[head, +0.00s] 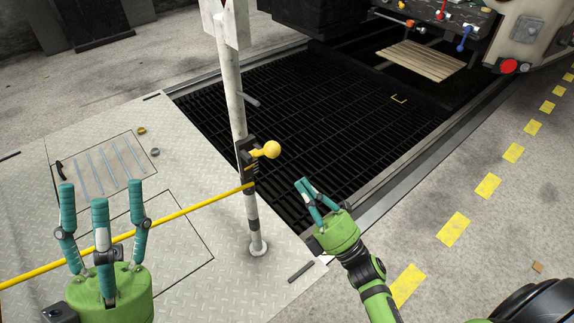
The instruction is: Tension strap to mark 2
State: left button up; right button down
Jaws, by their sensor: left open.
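A yellow strap (180,214) runs from the left edge of the view up to a dark ratchet (246,160) on a white post (236,105). The ratchet has a yellow ball knob (271,150) sticking out to the right. No numbered mark can be made out. My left gripper (101,194) is open and empty at the lower left, its fingers upward and in front of part of the strap. My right gripper (303,182) is right of the post and below the knob, apart from both. Its fingertips come together with nothing seen between them.
A dark grating (300,105) covers the pit behind the post. A tool bench (440,25) and a wooden pallet (420,60) are at the back right.

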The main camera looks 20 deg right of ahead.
aim_at(278, 154)
jog(key=x, duration=0.6)
dwell(0.3)
